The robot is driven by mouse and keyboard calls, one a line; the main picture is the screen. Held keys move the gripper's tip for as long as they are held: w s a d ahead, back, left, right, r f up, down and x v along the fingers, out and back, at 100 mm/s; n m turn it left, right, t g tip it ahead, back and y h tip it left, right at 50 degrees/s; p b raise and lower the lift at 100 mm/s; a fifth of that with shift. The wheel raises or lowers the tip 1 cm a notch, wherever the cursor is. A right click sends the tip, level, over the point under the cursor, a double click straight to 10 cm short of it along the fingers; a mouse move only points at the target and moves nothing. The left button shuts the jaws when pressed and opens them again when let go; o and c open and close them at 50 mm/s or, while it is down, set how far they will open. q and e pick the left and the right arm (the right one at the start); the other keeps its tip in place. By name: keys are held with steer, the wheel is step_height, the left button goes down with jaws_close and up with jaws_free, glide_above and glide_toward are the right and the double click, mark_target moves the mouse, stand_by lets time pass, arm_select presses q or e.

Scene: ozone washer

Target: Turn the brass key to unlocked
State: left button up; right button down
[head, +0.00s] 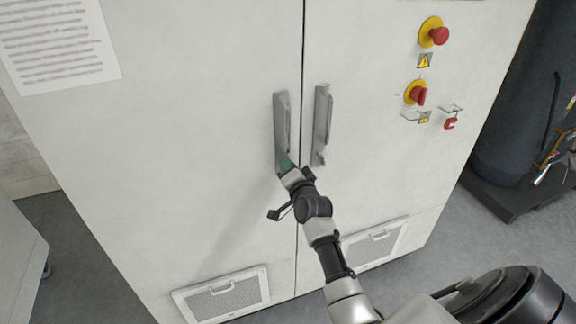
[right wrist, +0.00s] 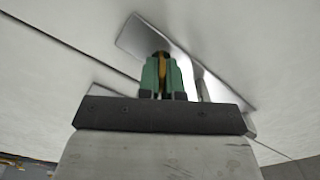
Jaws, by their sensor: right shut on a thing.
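My right gripper (head: 284,161) is at the lower end of the left door handle plate (head: 282,115) on the white cabinet. In the right wrist view its green fingers (right wrist: 160,73) are shut on a narrow brass-coloured piece, the brass key (right wrist: 161,69), in front of the grey handle plate (right wrist: 143,42). The fingers hide most of the key, so its turned angle cannot be told. In the head view the key is hidden behind the gripper. My left gripper is not in view.
The right door handle (head: 322,120) stands close beside, across the door seam. Red controls on yellow plates (head: 433,32) and a red padlock (head: 450,124) are at the right. Vents (head: 222,297) sit low on the doors. A dark cylinder (head: 515,100) stands right of the cabinet.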

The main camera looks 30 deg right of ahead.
steer(key=m, duration=0.6)
steer(key=shift+f+p, duration=0.2)
steer(key=shift+p, duration=0.2)
steer(key=shift+m, duration=0.4)
steer(key=c, duration=1.3)
jaws_free()
steer(key=shift+d, duration=0.1)
steer(key=b+v, duration=0.1)
steer(key=v, duration=1)
steer(key=shift+w, duration=0.1)
